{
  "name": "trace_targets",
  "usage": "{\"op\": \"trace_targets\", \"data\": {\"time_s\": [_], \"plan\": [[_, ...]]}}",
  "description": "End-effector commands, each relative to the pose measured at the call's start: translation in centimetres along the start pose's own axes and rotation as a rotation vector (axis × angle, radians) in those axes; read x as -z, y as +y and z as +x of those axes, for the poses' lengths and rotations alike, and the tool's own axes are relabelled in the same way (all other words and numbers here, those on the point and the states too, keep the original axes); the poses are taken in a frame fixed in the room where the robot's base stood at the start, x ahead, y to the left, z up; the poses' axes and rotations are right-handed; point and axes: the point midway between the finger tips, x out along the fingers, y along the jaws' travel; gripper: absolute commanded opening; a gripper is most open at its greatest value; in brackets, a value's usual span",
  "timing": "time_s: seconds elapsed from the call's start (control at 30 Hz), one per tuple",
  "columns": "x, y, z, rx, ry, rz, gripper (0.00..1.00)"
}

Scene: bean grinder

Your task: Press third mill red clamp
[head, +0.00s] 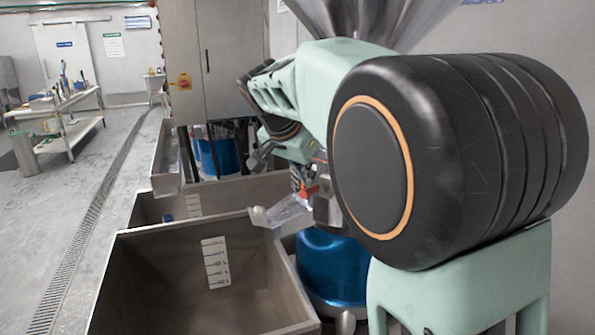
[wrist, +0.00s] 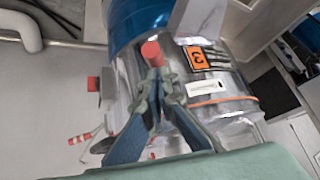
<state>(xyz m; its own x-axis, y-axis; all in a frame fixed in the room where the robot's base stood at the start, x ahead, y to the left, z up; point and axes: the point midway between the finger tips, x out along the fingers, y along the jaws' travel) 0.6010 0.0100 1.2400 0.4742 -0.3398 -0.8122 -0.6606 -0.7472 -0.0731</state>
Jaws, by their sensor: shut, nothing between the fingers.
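In the wrist view a metal mill body (wrist: 215,85) carries an orange label with the number 3 (wrist: 197,57). A red clamp end (wrist: 151,50) shows just past the fingertips of my gripper (wrist: 158,78), beside that label. The gripper is shut and empty, its fingers converging close to the red end; I cannot tell whether they touch it. In the head view a red clamp part (head: 309,190) shows by the mill's clear outlet, left of my arm. My arm hides most of the mill and the fingertips there.
A blue motor housing (head: 333,268) sits below the mill. Another red part (wrist: 93,84) and a red-and-white handle (wrist: 78,139) lie left in the wrist view. A metal bin (head: 180,272) stands in front at left; open floor lies beyond it.

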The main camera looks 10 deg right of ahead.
Motion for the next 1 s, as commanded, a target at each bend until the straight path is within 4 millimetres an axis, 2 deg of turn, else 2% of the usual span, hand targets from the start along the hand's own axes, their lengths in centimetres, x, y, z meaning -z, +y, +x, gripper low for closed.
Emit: {"op": "trace_targets", "data": {"time_s": [1.0], "plan": [[-0.93,0.03,0.42,0.004,0.070,-0.005,0.00]]}}
